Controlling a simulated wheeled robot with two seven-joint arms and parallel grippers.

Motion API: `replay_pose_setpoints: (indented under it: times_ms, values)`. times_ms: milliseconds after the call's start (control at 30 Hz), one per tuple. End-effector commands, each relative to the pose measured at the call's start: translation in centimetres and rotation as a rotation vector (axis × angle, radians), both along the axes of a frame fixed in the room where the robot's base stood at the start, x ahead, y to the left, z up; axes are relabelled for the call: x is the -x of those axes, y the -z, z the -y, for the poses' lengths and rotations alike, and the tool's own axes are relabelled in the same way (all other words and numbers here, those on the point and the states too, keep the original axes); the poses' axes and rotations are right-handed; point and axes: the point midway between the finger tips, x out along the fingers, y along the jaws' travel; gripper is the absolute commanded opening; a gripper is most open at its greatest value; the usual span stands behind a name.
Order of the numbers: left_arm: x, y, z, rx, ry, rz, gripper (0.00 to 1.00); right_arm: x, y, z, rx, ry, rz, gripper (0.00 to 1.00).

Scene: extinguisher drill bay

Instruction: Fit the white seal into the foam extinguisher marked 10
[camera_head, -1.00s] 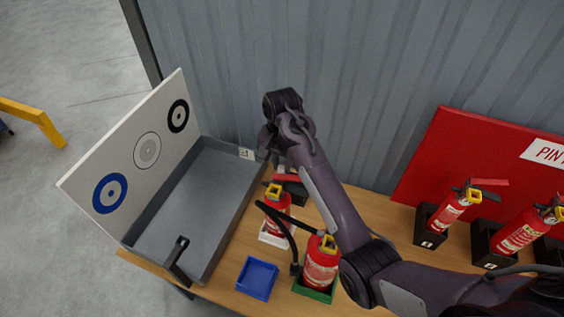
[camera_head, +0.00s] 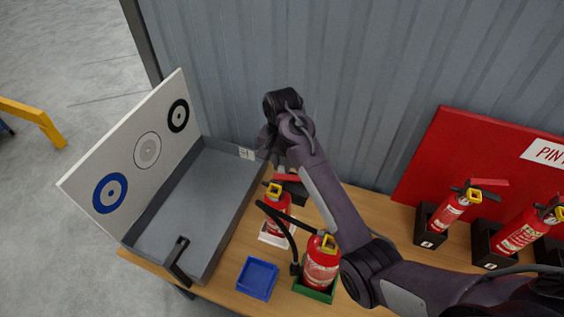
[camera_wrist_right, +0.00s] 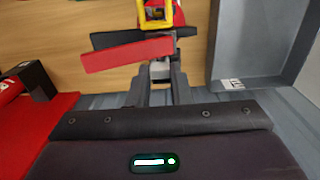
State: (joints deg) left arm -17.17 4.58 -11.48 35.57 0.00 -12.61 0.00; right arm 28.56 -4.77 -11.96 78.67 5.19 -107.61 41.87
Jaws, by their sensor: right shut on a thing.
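My right gripper (camera_wrist_right: 160,85) is shut on a small pale piece (camera_wrist_right: 160,69), which looks like the white seal, in the right wrist view. It is at the red and black levers of a red extinguisher with a yellow part (camera_wrist_right: 156,12); contact with them is unclear. In the head view this extinguisher (camera_head: 277,212) stands upright in a white tray, below my right wrist, and the arm hides the fingertips. A second red extinguisher (camera_head: 320,265) with a black hose stands in a green tray. No number 10 is readable on either. My left gripper is not in view.
A grey tray (camera_head: 185,215) with a white target board (camera_head: 125,150) is at the left. An empty blue tray (camera_head: 257,279) lies in front. Other extinguishers (camera_head: 452,210) stand in black holders before a red panel (camera_head: 440,150). A corrugated wall (camera_head: 380,70) is behind.

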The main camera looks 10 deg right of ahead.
Motion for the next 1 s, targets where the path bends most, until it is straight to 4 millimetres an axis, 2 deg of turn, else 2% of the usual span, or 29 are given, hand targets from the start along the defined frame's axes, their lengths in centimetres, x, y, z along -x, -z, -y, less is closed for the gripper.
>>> replay_pose_setpoints:
  times_ms: [467, 500, 667, 1000]
  values:
    - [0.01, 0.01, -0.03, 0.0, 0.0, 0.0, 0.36, 0.01, 0.1, 0.01, 0.0, 0.0, 0.0, 0.0]
    - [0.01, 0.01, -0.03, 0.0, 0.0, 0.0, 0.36, 0.01, 0.1, 0.01, 0.0, 0.0, 0.0, 0.21]
    - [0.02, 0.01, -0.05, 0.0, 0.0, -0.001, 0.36, 0.01, 0.1, 0.02, 0.0, 0.0, 0.0, 0.42]
    - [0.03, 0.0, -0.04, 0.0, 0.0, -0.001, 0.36, -0.18, -0.31, 0.09, 0.001, 0.0, 0.001, 0.44]
